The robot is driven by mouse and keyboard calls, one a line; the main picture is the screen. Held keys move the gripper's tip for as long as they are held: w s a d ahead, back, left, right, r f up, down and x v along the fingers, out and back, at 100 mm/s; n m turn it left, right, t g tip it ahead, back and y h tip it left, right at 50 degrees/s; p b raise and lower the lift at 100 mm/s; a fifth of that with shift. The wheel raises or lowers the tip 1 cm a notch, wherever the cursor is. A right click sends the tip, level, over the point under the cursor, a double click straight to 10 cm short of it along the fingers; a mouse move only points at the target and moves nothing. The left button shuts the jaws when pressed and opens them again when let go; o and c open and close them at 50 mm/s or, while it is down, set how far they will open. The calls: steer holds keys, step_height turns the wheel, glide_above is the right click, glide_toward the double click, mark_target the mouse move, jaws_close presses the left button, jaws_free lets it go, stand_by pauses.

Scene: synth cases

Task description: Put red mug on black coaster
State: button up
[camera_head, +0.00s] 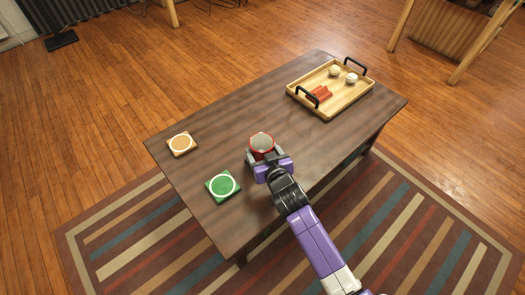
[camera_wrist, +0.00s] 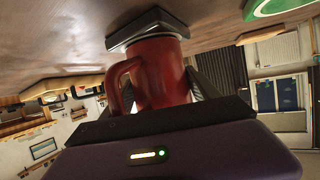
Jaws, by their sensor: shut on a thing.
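The red mug (camera_head: 262,141) is upright over the wooden table, its pale inside showing in the head view. In the wrist view, where the picture is upside down, the mug (camera_wrist: 158,75) shows its handle at the left. My gripper (camera_head: 262,158) is shut on the mug's body; its fingers (camera_wrist: 165,93) lie on either side. The black coaster (camera_wrist: 122,36) is directly at the mug's base in the wrist view. The base seems to meet it, but I cannot tell whether the mug's full weight rests there. In the head view the mug and gripper mostly hide the coaster.
A green coaster (camera_head: 212,184) with a white ring lies left of my gripper. A tan coaster (camera_head: 181,152) lies farther left. A wooden tray (camera_head: 331,108) with black handles holds a red item and two small pale round things. The table (camera_head: 230,110) is bare between them.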

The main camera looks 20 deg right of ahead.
steer(key=o, duration=1.7)
steer(key=shift+r, duration=0.1)
steer(key=p+v, duration=0.4)
steer(key=v, duration=0.8)
